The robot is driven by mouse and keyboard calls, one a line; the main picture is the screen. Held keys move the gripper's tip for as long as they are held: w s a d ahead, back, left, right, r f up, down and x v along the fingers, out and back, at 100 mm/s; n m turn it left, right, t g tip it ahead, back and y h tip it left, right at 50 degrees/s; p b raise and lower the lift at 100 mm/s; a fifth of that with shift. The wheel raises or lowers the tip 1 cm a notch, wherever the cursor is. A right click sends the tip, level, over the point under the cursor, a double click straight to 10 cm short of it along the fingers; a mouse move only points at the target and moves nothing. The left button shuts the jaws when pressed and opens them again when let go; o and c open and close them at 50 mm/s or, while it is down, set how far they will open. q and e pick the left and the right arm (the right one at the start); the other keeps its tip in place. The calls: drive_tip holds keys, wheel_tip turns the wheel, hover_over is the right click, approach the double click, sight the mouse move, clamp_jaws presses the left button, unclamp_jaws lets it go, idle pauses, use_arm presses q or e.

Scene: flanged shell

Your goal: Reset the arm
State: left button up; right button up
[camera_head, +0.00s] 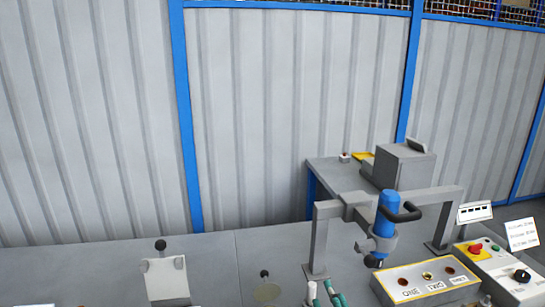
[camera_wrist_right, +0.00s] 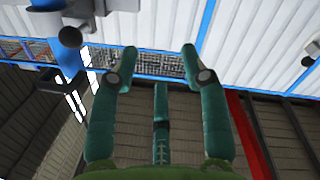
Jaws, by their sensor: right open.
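My right gripper (camera_head: 326,294) shows at the bottom edge of the head view, with teal fingers pointing up and pale parts beside them. In the right wrist view my right gripper (camera_wrist_right: 159,62) has its teal fingers spread apart, with nothing between them. It is open and empty. In the head view it is in front of the grey frame and left of the yellow-edged panel (camera_head: 447,289). My left gripper is not in view.
A blue tool (camera_head: 386,214) hangs at a grey frame (camera_head: 320,240) behind the gripper. A control box (camera_head: 508,268) with a red button stands right.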

drive_tip(key=s+d+f+m+g+h, duration=0.1)
drive_tip(key=s+d+f+m+g, duration=0.3)
drive_tip(key=f, duration=0.3)
drive_tip(key=s+d+f+m+g+h, duration=0.1)
drive_tip(key=s+d+f+g+h, duration=0.15)
drive_tip(key=s+f, duration=0.4)
drive_tip(key=s+d+f+m+g+y, duration=0.1)
drive_tip(key=s+f+g, duration=0.3)
drive_tip(key=s, duration=0.3)
drive_tip(key=s+f+m+g+y, duration=0.1)
drive_tip(key=s+f+g, duration=0.2)
drive_tip(key=s, duration=0.4)
drive_tip(key=s+f+g, duration=0.1)
drive_tip(key=s+f, duration=0.1)
drive_tip(key=f, duration=1.1)
drive_tip(key=s+f+g, duration=0.1)
drive_tip(key=s+f, duration=0.1)
drive_tip(key=f, duration=1)
drive_tip(key=s+d+f, duration=0.3)
drive_tip(key=s+f, duration=0.9)
drive_tip(key=s, duration=0.1)
drive_tip(key=shift+s+f+g+h, duration=0.25)
drive_tip(key=shift+s+g+h, duration=0.05)
drive_tip(key=shift+g+h, duration=0.05)
